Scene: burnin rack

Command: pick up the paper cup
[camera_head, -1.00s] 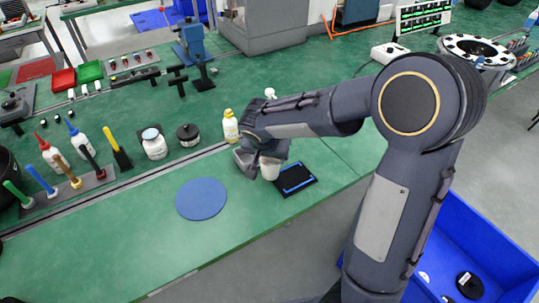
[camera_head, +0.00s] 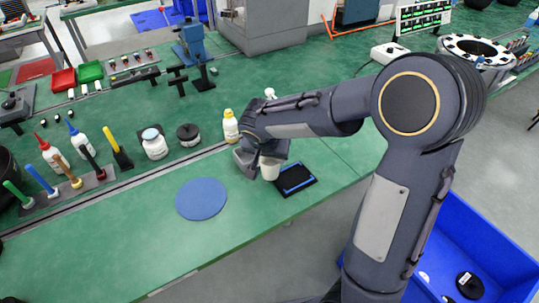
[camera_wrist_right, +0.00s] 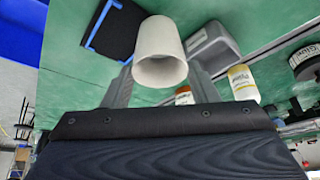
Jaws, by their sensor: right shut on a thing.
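The white paper cup (camera_head: 270,168) is at my right gripper (camera_head: 262,163), just left of a black pad on the green bench. In the right wrist view the cup (camera_wrist_right: 160,52) sits between the fingers of my right gripper (camera_wrist_right: 159,80), its open mouth facing the camera. The right gripper is shut on the cup. I cannot tell whether the cup's base touches the bench. My left gripper is not in view.
A black pad with blue strips (camera_head: 296,180) lies right of the cup. A blue round mat (camera_head: 201,199) lies to the left. A yellow-capped bottle (camera_head: 230,127) stands behind the gripper. The front of the green bench (camera_head: 130,240) is clear.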

